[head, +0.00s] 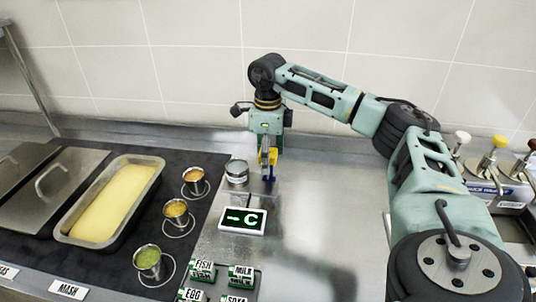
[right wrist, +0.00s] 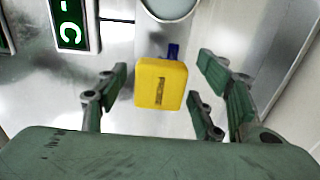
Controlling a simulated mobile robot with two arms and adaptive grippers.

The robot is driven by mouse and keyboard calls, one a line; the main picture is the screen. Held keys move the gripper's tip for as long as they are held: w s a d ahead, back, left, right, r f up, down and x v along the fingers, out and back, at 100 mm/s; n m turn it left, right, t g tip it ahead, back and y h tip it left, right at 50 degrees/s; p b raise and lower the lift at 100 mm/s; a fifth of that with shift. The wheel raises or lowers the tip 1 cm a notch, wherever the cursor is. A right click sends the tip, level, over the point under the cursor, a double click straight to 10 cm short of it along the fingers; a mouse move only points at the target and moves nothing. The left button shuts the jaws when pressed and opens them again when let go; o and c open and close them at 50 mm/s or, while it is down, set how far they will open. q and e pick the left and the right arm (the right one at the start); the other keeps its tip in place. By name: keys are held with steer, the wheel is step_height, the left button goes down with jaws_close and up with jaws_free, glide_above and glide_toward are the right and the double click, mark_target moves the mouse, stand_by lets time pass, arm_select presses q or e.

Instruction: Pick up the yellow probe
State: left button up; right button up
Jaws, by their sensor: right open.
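The yellow probe (head: 272,156) stands at the back of the steel counter, just under my right gripper (head: 266,148), which partly hides it. In the right wrist view, the probe's yellow block (right wrist: 160,84) shows between the open fingers of my right gripper (right wrist: 158,88), with a gap on each side. A blue part (right wrist: 173,51) shows at its far edge, and in the head view a blue part (head: 269,178) is below the yellow. My right gripper points down and holds nothing. My left gripper is not in view.
A round metal tin (head: 237,172) stands close left of the probe. A display reading "C" (head: 242,220) and several green label blocks (head: 202,270) are nearer. Sauce cups (head: 176,212) and a pan of yellow food (head: 112,203) sit left. Pump dispensers (head: 490,162) stand right.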

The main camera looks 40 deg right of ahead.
steer(key=shift+f, duration=0.25)
steer(key=c, duration=0.7)
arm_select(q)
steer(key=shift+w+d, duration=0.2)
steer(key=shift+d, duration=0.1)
arm_select(e)
steer(key=c, duration=0.6)
steer(key=shift+r, duration=0.1)
step_height(320, 180, up, 10)
steer(key=shift+f+b, duration=0.15)
steer(key=shift+b, duration=0.3)
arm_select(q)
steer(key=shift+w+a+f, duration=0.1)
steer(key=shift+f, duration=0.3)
